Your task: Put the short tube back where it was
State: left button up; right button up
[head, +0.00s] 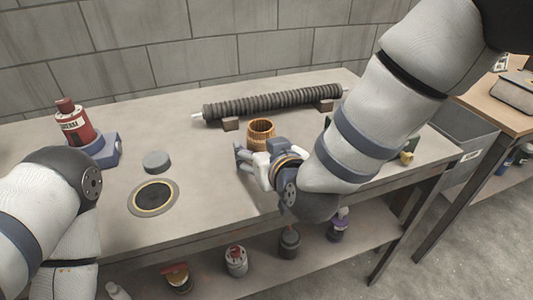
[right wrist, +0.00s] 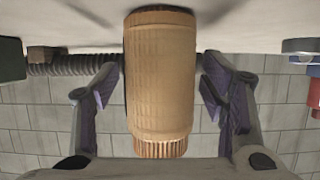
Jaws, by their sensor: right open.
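The short tube (head: 261,132) is an orange-brown ribbed cylinder standing upright on the workbench, in front of a long dark ribbed tube. My right gripper (head: 257,156) is open just in front of it in the head view. In the right wrist view, which looks upside down, the short tube (right wrist: 160,75) stands between the spread fingers of my right gripper (right wrist: 160,88), with a gap on each side. The gripper and wrist hide the tube's lower front in the head view. My left arm comes in at the left, but its gripper is out of sight.
The long dark tube (head: 272,103) rests on small blocks (head: 231,124) behind. A dark disc with a pale ring (head: 153,197) and a grey puck (head: 156,161) lie left. A red bottle (head: 74,124) stands on a blue base (head: 103,150). Bare bench (head: 210,205) lies between disc and gripper.

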jog(key=p+v, duration=0.2)
jog(key=v, duration=0.9)
jog(key=s+d+f+m+g+h, duration=0.1)
jog(key=s+d+f+g, duration=0.35)
jog(key=s+f, duration=0.35)
jog(key=s+d+f+m+g+h, duration=0.1)
jog(key=s+d+f+g, duration=0.3)
jog(key=f, duration=0.7)
pick_arm(q)
jog(key=shift+t, duration=0.6)
jog(key=w+r, duration=0.3)
pick_arm(e)
jog(key=s+d+f+g, duration=0.2)
jog(key=s+d, duration=0.1)
jog(key=s, duration=0.4)
jog(key=s+d+f+m+g+h, duration=0.1)
jog(key=s+d+f+g, duration=0.1)
jog(key=s, duration=0.6)
jog(key=s+d+f+g+h, duration=0.1)
jog(key=s+d+f+g, duration=0.1)
jog(key=s+d, duration=0.3)
jog(key=s+f, duration=0.1)
jog(key=s, duration=0.2)
jog(key=shift+s+d+f+m, duration=0.2)
jog(key=shift+s+f+m, duration=0.05)
jog(key=shift+f+m, duration=0.15)
